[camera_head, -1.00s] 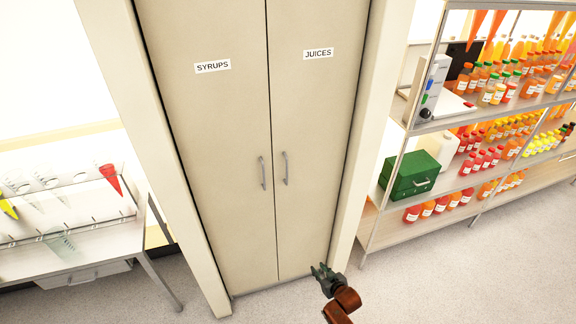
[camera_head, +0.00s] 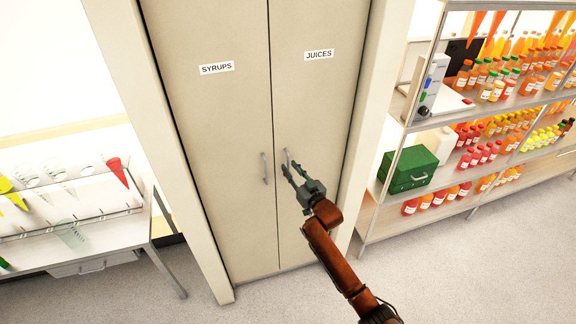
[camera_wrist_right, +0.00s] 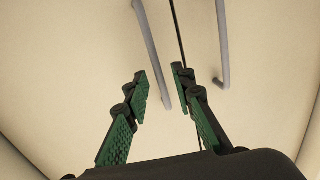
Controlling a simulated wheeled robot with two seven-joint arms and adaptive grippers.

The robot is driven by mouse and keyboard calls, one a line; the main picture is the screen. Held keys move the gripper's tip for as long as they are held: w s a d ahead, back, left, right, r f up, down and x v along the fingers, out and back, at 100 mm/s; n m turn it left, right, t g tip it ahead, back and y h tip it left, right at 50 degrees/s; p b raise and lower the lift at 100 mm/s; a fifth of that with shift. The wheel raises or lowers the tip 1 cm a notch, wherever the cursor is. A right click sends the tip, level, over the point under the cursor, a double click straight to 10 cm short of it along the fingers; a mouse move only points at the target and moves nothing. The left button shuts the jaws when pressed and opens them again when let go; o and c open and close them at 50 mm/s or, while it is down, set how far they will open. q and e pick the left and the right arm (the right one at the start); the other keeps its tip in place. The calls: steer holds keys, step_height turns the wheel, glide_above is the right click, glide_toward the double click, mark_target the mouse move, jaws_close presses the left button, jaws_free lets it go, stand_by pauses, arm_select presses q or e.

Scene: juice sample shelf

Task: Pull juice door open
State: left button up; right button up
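The tall beige cabinet has a JUICES door (camera_head: 318,100) on the right and a SYRUPS door (camera_head: 205,110) on the left, both shut. The juices door's grey vertical handle (camera_head: 286,155) is near the center seam, with the syrups handle (camera_head: 265,168) left of it. My right gripper (camera_head: 291,170) is open, its green-padded fingers at the lower part of the juices handle. In the right wrist view the open gripper (camera_wrist_right: 160,76) faces the seam and two handles; one handle lies between the fingertips in that picture. Contact cannot be told. My left gripper is out of view.
A shelf unit (camera_head: 385,212) with bottles, a green box (camera_head: 408,170) and a white device stands right of the cabinet. A table (camera_head: 110,225) with a clear rack stands at the left. The floor in front of the cabinet is clear.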

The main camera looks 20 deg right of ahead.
steer(key=shift+w+a, duration=0.2)
steer(key=shift+w, duration=1.05)
steer(key=shift+c, duration=0.4)
jaws_close()
